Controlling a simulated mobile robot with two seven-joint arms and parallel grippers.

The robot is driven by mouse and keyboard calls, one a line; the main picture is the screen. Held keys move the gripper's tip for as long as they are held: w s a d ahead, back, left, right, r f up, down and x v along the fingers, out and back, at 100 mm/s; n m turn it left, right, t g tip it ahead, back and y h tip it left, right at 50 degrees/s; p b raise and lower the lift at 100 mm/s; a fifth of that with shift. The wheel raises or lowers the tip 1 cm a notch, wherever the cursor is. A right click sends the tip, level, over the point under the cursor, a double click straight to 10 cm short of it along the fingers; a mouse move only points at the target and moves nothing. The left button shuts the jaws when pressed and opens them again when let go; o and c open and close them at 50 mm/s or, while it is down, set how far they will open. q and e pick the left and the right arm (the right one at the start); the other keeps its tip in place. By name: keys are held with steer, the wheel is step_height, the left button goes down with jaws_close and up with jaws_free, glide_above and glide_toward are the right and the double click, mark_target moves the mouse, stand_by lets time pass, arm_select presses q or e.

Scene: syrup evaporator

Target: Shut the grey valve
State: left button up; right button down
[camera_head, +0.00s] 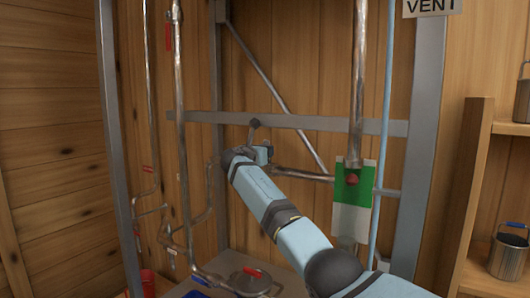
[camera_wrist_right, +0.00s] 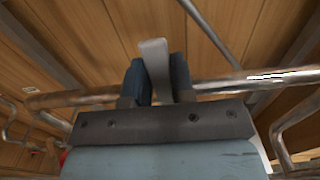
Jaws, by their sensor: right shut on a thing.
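The grey valve's handle (camera_wrist_right: 153,52) is a flat grey lever. In the right wrist view it stands up between the two blue fingers of my right gripper (camera_wrist_right: 158,70), which is shut on it. The lever points across a horizontal metal pipe (camera_wrist_right: 75,98) rather than along it. In the head view my right gripper (camera_head: 260,153) is at the left end of a short horizontal pipe (camera_head: 302,174), and a dark grey tip (camera_head: 254,124) sticks up just above it. The valve body is hidden by my gripper and arm. My left gripper is not in view.
A green and white card (camera_head: 352,215) hangs right of my arm, with a red knob (camera_head: 352,178) in front. Grey frame posts (camera_head: 420,130) and a crossbar (camera_head: 320,123) surround the pipes. A lidded pot (camera_head: 247,281) sits below; a shelf (camera_head: 478,150) with metal pails stands right.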

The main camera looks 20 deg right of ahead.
steer(key=c, duration=1.2)
jaws_free()
steer(key=shift+r, duration=0.1)
steer(key=shift+o, duration=1.2)
steer(key=b+v, duration=0.4)
steer(key=v, duration=0.9)
steer(key=shift+s+a, duration=0.2)
steer(key=shift+a, duration=0.05)
steer(key=shift+f, duration=0.2)
